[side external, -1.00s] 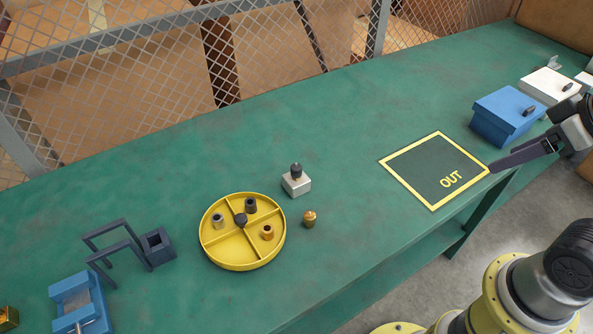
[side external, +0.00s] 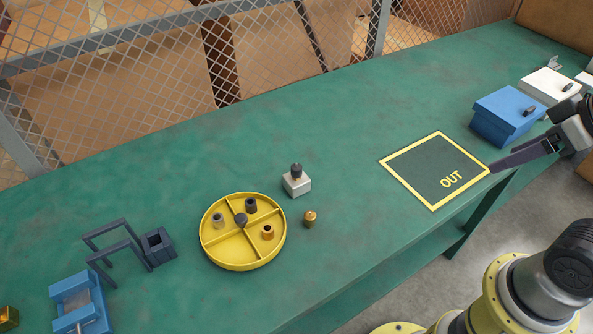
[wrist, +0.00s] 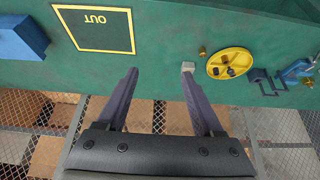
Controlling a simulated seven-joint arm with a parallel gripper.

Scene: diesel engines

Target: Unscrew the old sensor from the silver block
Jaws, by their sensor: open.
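The silver block (side external: 297,184) stands on the green bench right of the yellow tray, with a dark sensor (side external: 296,170) upright in its top. In the wrist view the silver block (wrist: 188,67) is small, just beyond the tip of the right finger. My gripper (wrist: 158,72) is open and empty, its two dark fingers spread wide. In the side view my gripper (side external: 492,168) is at the right, by the corner of the OUT square, far from the block.
The round yellow tray (side external: 232,258) has compartments with several small parts. A brass piece (side external: 310,218) stands beside it. Further left are a dark frame with a square socket (side external: 160,247) and a blue vise (side external: 78,300). A blue box (side external: 497,125) is at the right. The bench between is clear.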

